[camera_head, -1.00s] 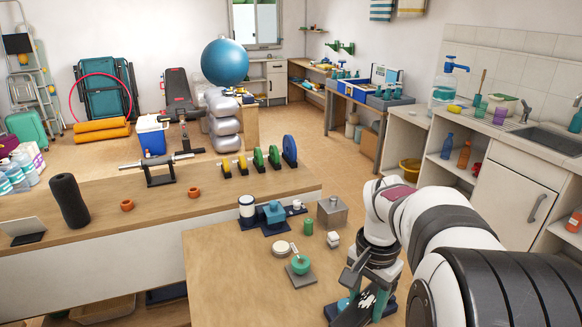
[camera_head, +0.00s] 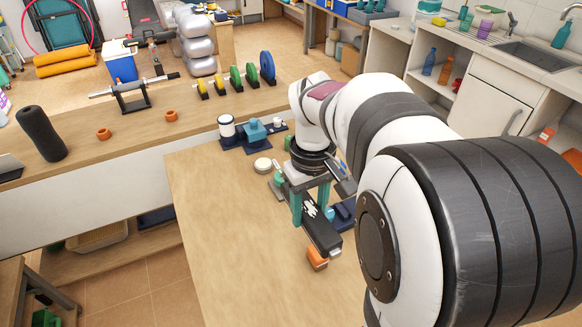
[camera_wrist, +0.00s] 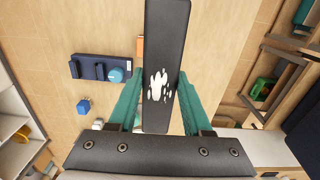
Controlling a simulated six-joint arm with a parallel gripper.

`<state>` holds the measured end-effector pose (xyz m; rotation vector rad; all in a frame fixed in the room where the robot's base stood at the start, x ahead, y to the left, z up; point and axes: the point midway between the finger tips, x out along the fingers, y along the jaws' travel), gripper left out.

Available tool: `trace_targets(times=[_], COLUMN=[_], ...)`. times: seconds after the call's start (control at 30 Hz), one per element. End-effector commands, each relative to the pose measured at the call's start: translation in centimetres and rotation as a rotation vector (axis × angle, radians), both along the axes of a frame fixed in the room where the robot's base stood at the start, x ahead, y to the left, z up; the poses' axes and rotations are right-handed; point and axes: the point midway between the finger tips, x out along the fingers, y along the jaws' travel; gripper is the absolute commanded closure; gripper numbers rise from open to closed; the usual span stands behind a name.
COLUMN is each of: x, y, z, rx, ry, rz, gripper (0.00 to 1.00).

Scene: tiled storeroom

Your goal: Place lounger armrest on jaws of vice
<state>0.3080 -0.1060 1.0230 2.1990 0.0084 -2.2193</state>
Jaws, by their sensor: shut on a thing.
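The lounger armrest, a long black bar with white splotches (camera_head: 325,233), is held between the teal fingers of my gripper (camera_head: 310,205). In the wrist view, the armrest (camera_wrist: 166,40) runs from between the fingers to the top edge, and my gripper (camera_wrist: 160,92) is shut on it. The likely vice is a navy block with two upright parts and a blue round knob (camera_wrist: 88,58). It lies left of the armrest in the wrist view, apart from it. In the head view, this navy vice (camera_head: 342,214) is partly hidden beside the armrest.
An orange item (camera_head: 317,260) is beside the armrest's near end. A navy tray (camera_head: 238,143) with a white canister and a blue block stands at the bench's back. A white round lid (camera_head: 263,164) is nearby. The bench's left part (camera_head: 215,215) is clear.

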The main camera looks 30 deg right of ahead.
Motion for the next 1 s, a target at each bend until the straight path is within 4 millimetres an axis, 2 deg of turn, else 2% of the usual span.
trace_targets(times=[0.03, 0.1, 0.23, 0.3, 0.4, 0.5, 0.57, 0.63, 0.9, 1.0], x=[-1.6, -4.4, -10.8, -14.1, -17.9, -20.1, -20.5, -19.7, -12.1, -10.6], y=[-2.3, -5.2, -9.4, -10.5, -11.1, -11.1, -11.0, -10.6, -8.0, -7.6], z=[-1.3, -3.2, -6.9, -8.6, -10.3, -11.3, -11.7, -12.5, -17.3, -18.2], rx=[0.002, 0.005, 0.011, 0.013, 0.013, 0.011, 0.011, 0.011, 0.011, 0.009], ry=[0.005, 0.008, 0.006, 0.002, -0.004, -0.008, -0.009, -0.008, -0.007, -0.009], rz=[-0.011, -0.011, -0.014, -0.017, -0.022, -0.021, -0.018, -0.012, -0.009, -0.014], gripper=[1.00, 1.00, 1.00, 1.00, 1.00, 1.00, 1.00, 1.00, 1.00, 1.00])
